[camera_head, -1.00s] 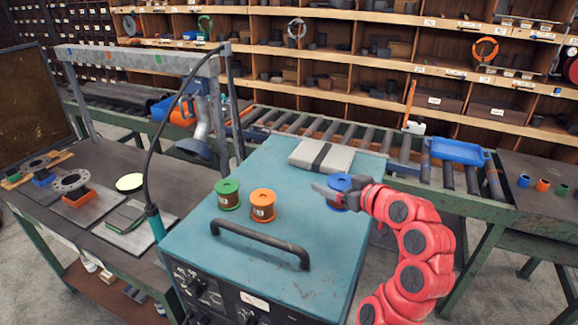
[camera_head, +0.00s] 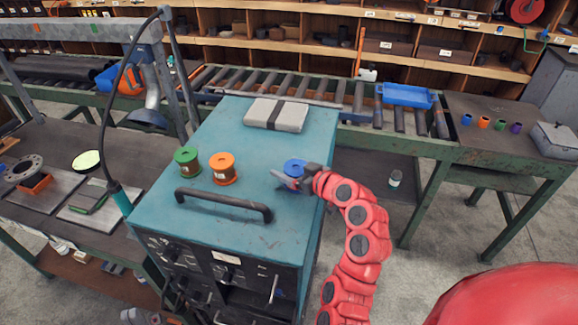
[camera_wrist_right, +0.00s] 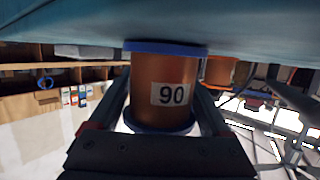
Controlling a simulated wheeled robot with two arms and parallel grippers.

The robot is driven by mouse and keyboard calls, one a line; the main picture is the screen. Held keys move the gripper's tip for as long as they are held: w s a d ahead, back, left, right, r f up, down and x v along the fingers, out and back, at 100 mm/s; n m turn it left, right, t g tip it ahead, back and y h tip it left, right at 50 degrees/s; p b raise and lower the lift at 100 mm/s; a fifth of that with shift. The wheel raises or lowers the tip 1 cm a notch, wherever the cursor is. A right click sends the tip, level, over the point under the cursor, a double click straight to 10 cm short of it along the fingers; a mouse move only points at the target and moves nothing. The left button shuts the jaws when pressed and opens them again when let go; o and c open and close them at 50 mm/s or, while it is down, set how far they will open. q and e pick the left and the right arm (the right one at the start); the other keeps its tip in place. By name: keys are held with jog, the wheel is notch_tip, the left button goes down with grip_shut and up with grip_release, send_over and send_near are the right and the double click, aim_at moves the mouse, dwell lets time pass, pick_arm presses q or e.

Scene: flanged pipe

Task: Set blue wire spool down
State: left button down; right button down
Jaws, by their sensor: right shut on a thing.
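The blue wire spool (camera_head: 294,166) has blue flanges and copper wire, and is at the right side of the teal cabinet top (camera_head: 250,148). My right gripper (camera_head: 288,180) is shut on it. In the right wrist view the spool (camera_wrist_right: 163,84) is upside down in the picture, between the two fingers (camera_wrist_right: 160,112), with a "90" label facing the camera. Its far blue flange is at the teal surface and appears to touch it. A green spool (camera_head: 187,160) and an orange spool (camera_head: 222,168) stand upright to the left. My left gripper is not in view.
A dark handle (camera_head: 225,203) rises at the cabinet's front, and a grey package (camera_head: 276,115) lies at its back. A roller conveyor (camera_head: 340,97) with a blue tray (camera_head: 408,96) runs behind. The cabinet top is clear between the orange and blue spools.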

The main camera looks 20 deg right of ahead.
jog(key=shift+w+f, duration=0.1)
grip_release()
